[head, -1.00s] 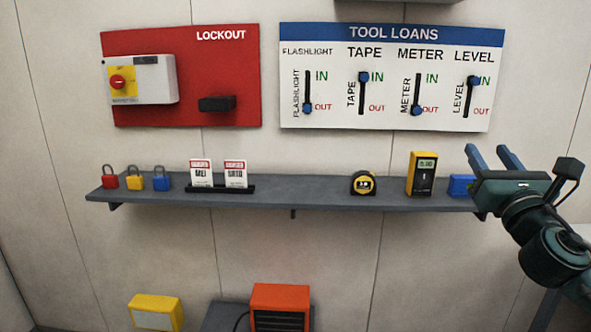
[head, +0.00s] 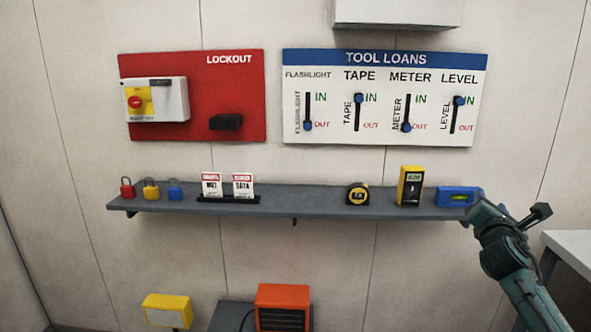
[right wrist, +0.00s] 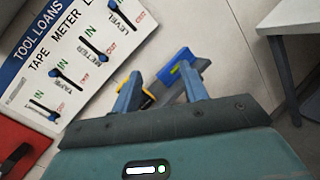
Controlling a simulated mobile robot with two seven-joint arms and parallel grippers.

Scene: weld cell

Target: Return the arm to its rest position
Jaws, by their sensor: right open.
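My right gripper (head: 480,204) is at the right end of the grey shelf (head: 290,199) in the head view, with its arm coming from the lower right. In the right wrist view its two blue fingers (right wrist: 159,88) are spread with nothing held between them. Beyond them is the blue level (right wrist: 181,60), which also lies on the shelf's right end in the head view (head: 455,196). I cannot tell from the head view whether the gripper touches the level or only overlaps it. My left gripper is out of view.
The yellow meter (head: 411,186) and tape measure (head: 358,194) sit on the shelf, left of the level. The tool loans board (head: 440,137) and red lockout board (head: 195,130) hang above. A pale table (head: 570,247) stands at the right. Yellow (head: 167,308) and orange (head: 283,295) boxes are below.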

